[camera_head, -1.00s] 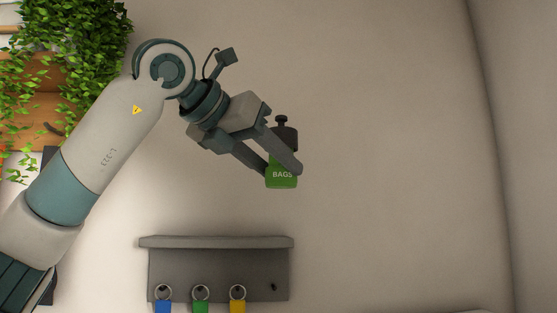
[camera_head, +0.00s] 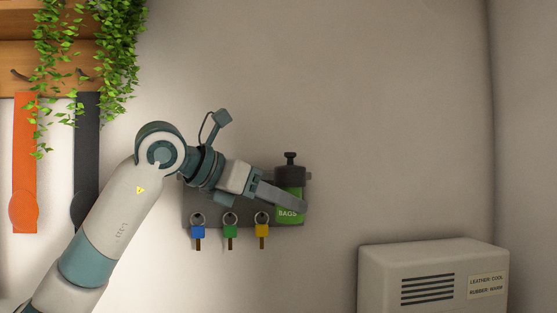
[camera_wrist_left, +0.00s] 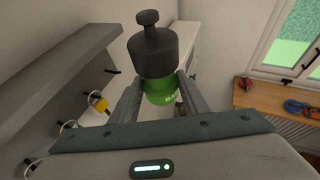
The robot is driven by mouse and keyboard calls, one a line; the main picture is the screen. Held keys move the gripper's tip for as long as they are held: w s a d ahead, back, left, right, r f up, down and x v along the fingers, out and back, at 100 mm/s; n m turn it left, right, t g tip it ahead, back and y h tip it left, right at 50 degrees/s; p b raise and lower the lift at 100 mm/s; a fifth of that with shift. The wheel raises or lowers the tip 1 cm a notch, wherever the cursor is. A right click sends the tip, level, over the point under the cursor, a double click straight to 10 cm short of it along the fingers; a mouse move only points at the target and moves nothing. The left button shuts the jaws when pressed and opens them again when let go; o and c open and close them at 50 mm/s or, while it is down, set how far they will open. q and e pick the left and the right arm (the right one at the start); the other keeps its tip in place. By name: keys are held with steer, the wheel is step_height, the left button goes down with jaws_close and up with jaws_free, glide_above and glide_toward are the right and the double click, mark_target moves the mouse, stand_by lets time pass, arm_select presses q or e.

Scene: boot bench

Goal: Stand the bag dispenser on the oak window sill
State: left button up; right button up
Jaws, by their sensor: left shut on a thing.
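The bag dispenser is a green bottle-like body (camera_head: 290,207) marked "BAGS" with a dark cap and knob on top. My left gripper (camera_head: 284,203) is shut on its green body and holds it upright in front of the key rack. The left wrist view also shows the dispenser (camera_wrist_left: 155,55) between the two fingers (camera_wrist_left: 160,92). The oak window sill (camera_wrist_left: 270,104) shows only in the left wrist view, at the right below a window, well apart from the dispenser. My right gripper is in neither view.
The grey key rack (camera_head: 190,210) carries blue, green and yellow tagged keys. A beige box with a vent (camera_head: 430,270) stands at lower right. A red item (camera_wrist_left: 245,84) and a blue item (camera_wrist_left: 294,106) lie on the sill. A trailing plant (camera_head: 115,50) hangs at upper left.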

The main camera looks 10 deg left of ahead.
arm_select(q)
steer(key=s+a+f+m+g+h, duration=0.1)
steer(key=a+f, duration=0.1)
steer(key=f, duration=1.1)
steer(key=s+a+f+m+g+h, duration=0.1)
steer(key=a+f, duration=0.1)
steer(key=f, duration=1.2)
steer(key=s+a+f, duration=0.4)
steer(key=s+f, duration=0.3)
steer(key=f, duration=0.4)
steer(key=s+a+f+b, duration=0.1)
steer(key=s+a+f, duration=0.3)
steer(key=s+f, duration=0.3)
step_height(320, 180, down, 4)
steer(key=shift+a+n+t+y, duration=0.15)
steer(key=shift+n+t+y, duration=0.15)
steer(key=shift+t+y, duration=0.1)
steer(key=shift+s, duration=0.1)
